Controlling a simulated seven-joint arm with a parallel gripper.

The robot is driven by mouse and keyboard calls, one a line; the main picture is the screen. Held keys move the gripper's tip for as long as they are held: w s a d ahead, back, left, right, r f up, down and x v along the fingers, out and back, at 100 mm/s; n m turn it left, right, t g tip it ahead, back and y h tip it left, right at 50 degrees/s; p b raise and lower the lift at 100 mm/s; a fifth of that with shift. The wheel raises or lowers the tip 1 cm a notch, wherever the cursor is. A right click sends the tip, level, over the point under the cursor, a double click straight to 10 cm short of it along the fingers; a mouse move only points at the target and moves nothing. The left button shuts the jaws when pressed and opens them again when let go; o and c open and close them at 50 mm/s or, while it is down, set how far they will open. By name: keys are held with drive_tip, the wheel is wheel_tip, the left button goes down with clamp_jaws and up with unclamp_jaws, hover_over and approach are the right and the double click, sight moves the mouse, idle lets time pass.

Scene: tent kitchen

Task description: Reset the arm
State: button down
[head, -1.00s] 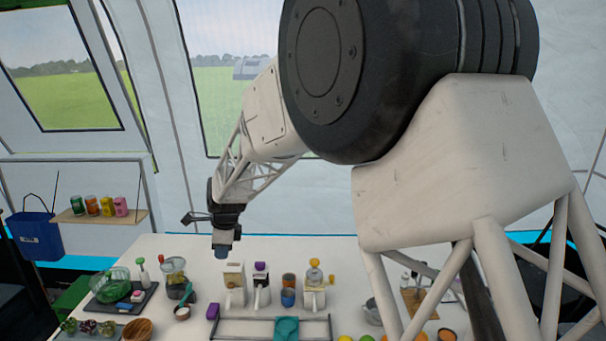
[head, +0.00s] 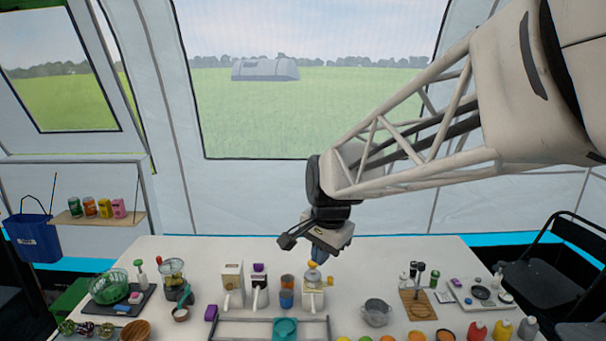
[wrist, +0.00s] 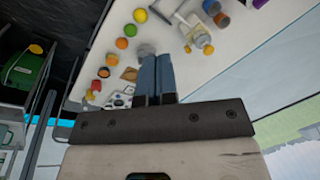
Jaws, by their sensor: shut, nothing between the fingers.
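My gripper (head: 318,256) hangs above the back middle of the white table, over the yellow-topped dispenser (head: 312,290). In the wrist view its two blue fingers (wrist: 156,76) are together and hold nothing. In the head view the fingertips are small and partly hidden behind the gripper body. My arm reaches in from the upper right.
The white table (head: 390,258) carries cartons (head: 232,284), a blender (head: 173,280), a green bowl (head: 110,287), a glass pot (head: 376,312) and several bottles and fruits. A shelf with cans (head: 100,216) is at left. A black chair (head: 550,275) is at right. The air above the table is open.

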drive_tip(key=s+d+n, duration=0.2)
drive_tip(key=s+d, duration=0.3)
drive_tip(key=s, duration=0.3)
drive_tip(key=s+d+f+n+h, duration=0.1)
drive_tip(key=s+d+n, duration=0.2)
drive_tip(key=s, duration=0.4)
drive_tip(key=s+d+f+n, duration=0.1)
drive_tip(key=s+d+n, duration=0.1)
drive_tip(key=s+d, duration=0.4)
drive_tip(key=s, duration=0.2)
drive_tip(key=shift+s+d+n+t, duration=0.3)
drive_tip(key=shift+d+t, duration=0.05)
drive_tip(key=shift+t, duration=0.05)
drive_tip(key=c, duration=1.8)
unclamp_jaws()
drive_tip(key=shift+r, duration=0.1)
